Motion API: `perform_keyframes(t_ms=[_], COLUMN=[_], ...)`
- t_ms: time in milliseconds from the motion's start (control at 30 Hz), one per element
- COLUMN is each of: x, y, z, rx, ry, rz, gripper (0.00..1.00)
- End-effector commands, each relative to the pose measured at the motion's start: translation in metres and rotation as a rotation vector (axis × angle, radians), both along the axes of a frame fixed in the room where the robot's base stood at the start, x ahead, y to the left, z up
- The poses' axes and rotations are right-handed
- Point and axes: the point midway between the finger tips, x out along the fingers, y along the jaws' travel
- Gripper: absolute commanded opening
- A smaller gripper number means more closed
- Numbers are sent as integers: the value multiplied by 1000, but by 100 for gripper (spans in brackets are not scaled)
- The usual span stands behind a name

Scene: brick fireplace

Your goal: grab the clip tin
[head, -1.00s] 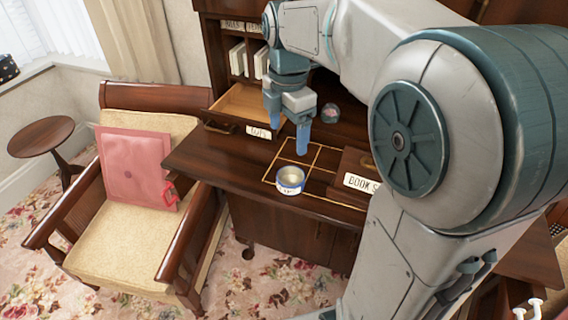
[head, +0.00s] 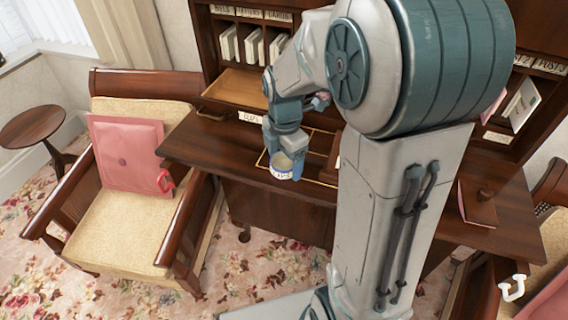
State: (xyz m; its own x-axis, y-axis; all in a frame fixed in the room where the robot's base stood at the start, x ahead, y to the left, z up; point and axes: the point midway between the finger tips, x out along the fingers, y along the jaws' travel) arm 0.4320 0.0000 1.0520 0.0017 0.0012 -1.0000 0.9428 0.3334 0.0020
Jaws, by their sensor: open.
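The clip tin (head: 281,173), a small round open tin with a pale blue and white label, stands on the desk inside a gold-outlined grid. My gripper (head: 284,152) is low at the tin, pointing down. Its open blue fingers appear on either side of the tin. I cannot tell whether they touch it. The tin's back rim is partly hidden by the gripper.
The dark wooden desk (head: 215,150) has an open drawer (head: 238,88) and labelled pigeonholes behind. An armchair with a pink cushion (head: 125,155) stands to the left. My arm hides much of the desk's middle. A dark red book (head: 478,203) lies at right.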

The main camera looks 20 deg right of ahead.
Motion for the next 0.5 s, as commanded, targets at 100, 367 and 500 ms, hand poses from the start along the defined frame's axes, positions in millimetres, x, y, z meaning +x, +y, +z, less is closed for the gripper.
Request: perform_keyframes(t_ms=[100, 367, 500], x=[0, 0, 0], y=[0, 0, 0], z=[-5, -5, -5], rx=[0, 0, 0], ry=[-1, -1, -1], rz=[0, 0, 0], gripper=[79, 57, 31])
